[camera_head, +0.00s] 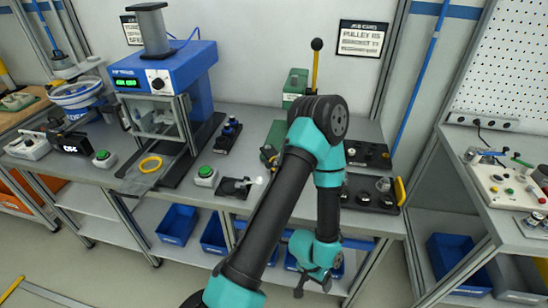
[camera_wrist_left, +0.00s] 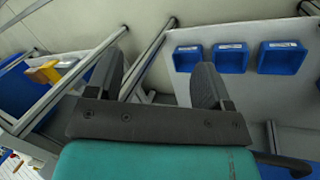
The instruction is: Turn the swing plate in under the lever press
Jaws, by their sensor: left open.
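The lever press shows as a green body (camera_head: 295,84) with an upright yellow lever (camera_head: 315,70) topped by a black ball, at the back of the bench. My arm hides its lower part. A black plate (camera_head: 358,198) with round parts and a yellow handle (camera_head: 401,191) lies at the bench's right front, probably the swing plate; my arm covers its left side. My left gripper (camera_head: 312,284) hangs low in front of the bench, clear of plate and press. Its fingers stand apart and empty in the left wrist view (camera_wrist_left: 155,85). My right gripper is out of view.
A blue press machine (camera_head: 165,75) and green buttons (camera_head: 205,173) stand left on the bench. Another dark plate (camera_head: 370,154) lies behind the yellow-handled one. Blue bins (camera_head: 178,222) sit on the shelf below. A side table (camera_head: 500,225) stands right, across a gap.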

